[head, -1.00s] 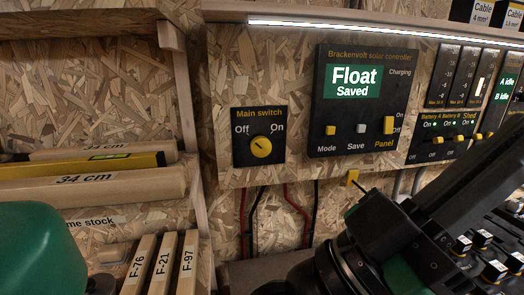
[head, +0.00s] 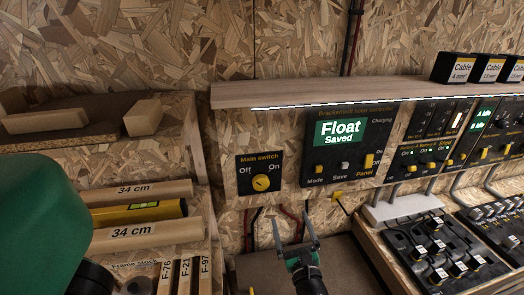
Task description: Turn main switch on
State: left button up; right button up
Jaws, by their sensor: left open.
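The main switch (head: 261,183) is a yellow round knob on a small black panel, with "Off" at its upper left and "On" at its upper right. I cannot tell clearly which way the knob points. My left gripper (head: 293,219) is open and empty, its two grey fingers pointing up. It shows below and slightly right of the switch panel, apart from the knob. My right gripper is not in view.
The Brackenvolt solar controller (head: 347,158) reads "Float Saved" right of the switch. Breaker panels and a switch box (head: 432,245) stand further right. Labelled wood stock (head: 140,232) lies at left. A wooden shelf (head: 330,90) runs above.

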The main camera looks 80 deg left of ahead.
aim_at(262, 185)
pick_arm(q)
jog(key=s+a+r+m+g+p, duration=0.1)
jog(key=s+a+r+m+p, duration=0.15)
jog(key=s+p, duration=0.5)
jog(key=shift+h, duration=0.4)
jog(key=a, duration=0.3)
jog(key=w+a+p, duration=0.1)
jog(key=a, duration=0.6)
jog(key=shift+w+a+r, duration=0.2)
jog(key=shift+a+r, duration=0.05)
jog(key=shift+r, duration=0.15)
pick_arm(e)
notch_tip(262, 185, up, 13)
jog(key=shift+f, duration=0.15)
pick_arm(q)
jog(key=c, duration=1.4)
